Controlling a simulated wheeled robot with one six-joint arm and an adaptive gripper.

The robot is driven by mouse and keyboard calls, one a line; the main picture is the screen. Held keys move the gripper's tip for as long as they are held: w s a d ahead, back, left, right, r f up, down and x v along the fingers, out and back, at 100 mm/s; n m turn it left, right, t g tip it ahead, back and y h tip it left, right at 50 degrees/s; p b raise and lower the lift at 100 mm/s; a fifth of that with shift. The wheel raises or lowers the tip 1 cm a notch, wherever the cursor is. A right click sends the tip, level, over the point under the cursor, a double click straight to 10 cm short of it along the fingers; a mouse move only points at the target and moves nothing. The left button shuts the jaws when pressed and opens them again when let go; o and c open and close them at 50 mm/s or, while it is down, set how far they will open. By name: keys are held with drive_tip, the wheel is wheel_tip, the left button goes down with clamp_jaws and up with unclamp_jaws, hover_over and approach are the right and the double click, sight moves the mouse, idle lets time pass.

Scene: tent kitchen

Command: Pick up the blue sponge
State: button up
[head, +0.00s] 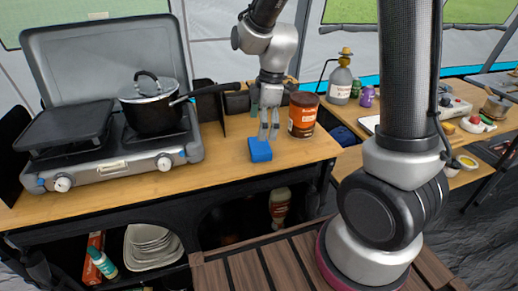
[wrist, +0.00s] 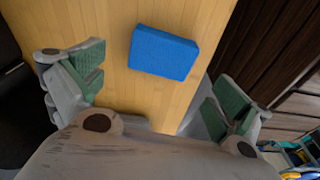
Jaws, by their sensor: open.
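The blue sponge (head: 260,149) lies flat on the wooden counter (head: 220,165), near its front edge, in the head view. In the wrist view the sponge (wrist: 163,53) lies beyond the fingertips, roughly between the lines of the two fingers. My gripper (head: 269,132) points down just above and behind the sponge in the head view. In the wrist view my gripper (wrist: 163,88) is wide open with green pads and nothing between them. Whether a finger touches the sponge cannot be told.
A camping stove (head: 110,150) with a black pot (head: 152,110) stands to the left; the pot's handle reaches toward my gripper. A brown jar (head: 303,115) stands close on the right. The counter's front edge is near the sponge. Shelves with plates (head: 152,246) lie below.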

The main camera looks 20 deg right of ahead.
sight(260, 145)
drive_tip(key=f, duration=0.5)
drive_tip(key=shift+s+a+f, duration=0.1)
drive_tip(key=shift+a+f, duration=0.25)
drive_tip(key=shift+f, duration=0.05)
drive_tip(key=shift+c, duration=0.4)
drive_tip(key=c, duration=0.5)
